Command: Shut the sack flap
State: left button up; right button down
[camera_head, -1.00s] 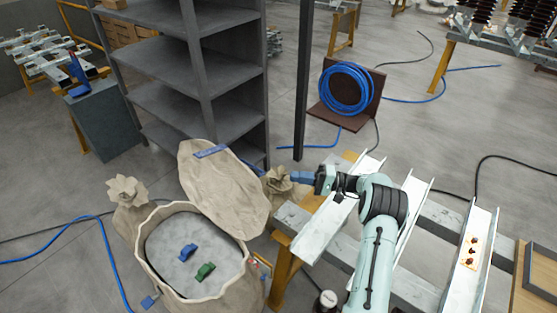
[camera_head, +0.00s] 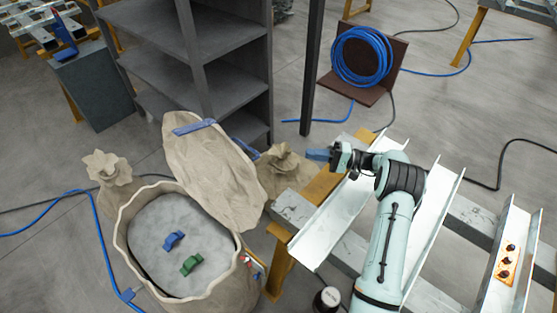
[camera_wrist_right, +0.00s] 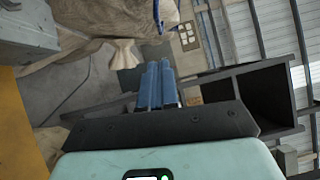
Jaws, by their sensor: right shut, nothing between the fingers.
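The sack (camera_head: 238,285) stands open at the lower left in the head view. Its beige flap (camera_head: 213,170) is raised and leans back behind the opening, with a blue strip (camera_head: 194,127) at its top edge. A blue clip-like piece (camera_head: 174,240) and a green one (camera_head: 191,264) lie on the grey surface inside. My right gripper (camera_head: 318,154) is right of the flap, apart from it, with its blue fingers shut and empty. In the right wrist view the shut fingers (camera_wrist_right: 158,86) point toward beige cloth (camera_wrist_right: 115,18). My left gripper is not in view.
Smaller tied sacks stand left (camera_head: 108,170) and right (camera_head: 283,168) of the flap. A grey shelf (camera_head: 205,60) rises behind it. A bench with metal channels (camera_head: 335,215) lies under my right arm. A blue hose coil (camera_head: 362,56) stands behind.

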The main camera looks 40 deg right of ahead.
jog(key=s+a+f+p+x, duration=0.1)
jog(key=a+x, duration=0.1)
jog(key=x, duration=1)
jog(key=shift+r, duration=0.5)
jog(key=shift+w+a, duration=0.15)
jog(key=shift+a, duration=0.1)
